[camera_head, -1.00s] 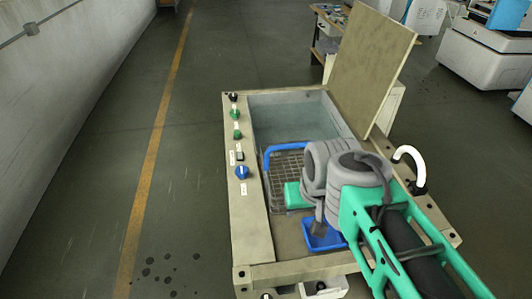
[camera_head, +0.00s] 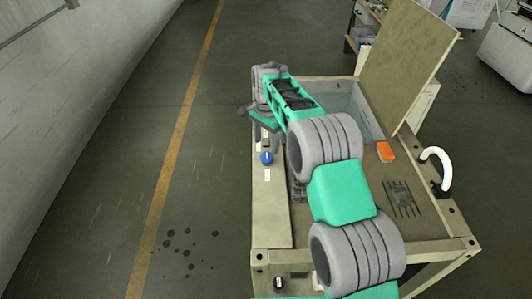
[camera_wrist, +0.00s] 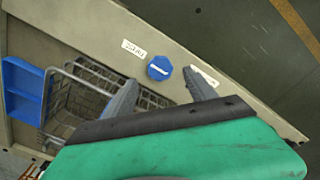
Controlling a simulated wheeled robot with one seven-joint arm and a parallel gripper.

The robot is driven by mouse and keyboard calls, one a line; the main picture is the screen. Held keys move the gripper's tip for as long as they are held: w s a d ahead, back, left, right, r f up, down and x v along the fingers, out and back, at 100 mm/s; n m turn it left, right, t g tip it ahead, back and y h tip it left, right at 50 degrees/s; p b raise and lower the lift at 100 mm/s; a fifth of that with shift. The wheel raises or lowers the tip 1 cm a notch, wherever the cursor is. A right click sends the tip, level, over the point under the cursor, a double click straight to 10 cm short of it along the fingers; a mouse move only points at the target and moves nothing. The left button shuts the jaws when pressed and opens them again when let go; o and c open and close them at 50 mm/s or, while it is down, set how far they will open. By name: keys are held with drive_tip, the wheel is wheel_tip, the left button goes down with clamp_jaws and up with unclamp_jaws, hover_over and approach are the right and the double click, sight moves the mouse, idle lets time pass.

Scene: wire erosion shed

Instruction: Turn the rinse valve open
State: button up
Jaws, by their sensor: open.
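A round blue knob (camera_head: 267,158), which looks like the rinse valve, sits on the pale left panel of the wash station. In the wrist view the blue knob (camera_wrist: 159,68) has a white line across its face and labels on both sides, too blurred to read. My gripper (camera_head: 260,112) is over the left panel, beyond the knob in the head view, and hides the controls there. In the wrist view my gripper (camera_wrist: 161,92) is open, its two grey fingertips apart, with the knob showing between and just past them. I see no contact with the knob.
A wire basket (camera_wrist: 88,90) and a blue tray (camera_wrist: 24,92) lie left of the knob in the wrist view. A raised lid (camera_head: 405,60), an orange block (camera_head: 386,151) and a white curved spout (camera_head: 437,158) are on the right. Floor left of the station is clear.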

sight(266, 156)
wheel_tip(266, 156, down, 6)
drive_tip(key=shift+f+p, duration=0.1)
drive_tip(key=shift+p, duration=0.6)
drive_tip(key=shift+c, duration=0.5)
drive_tip(key=c, duration=1.3)
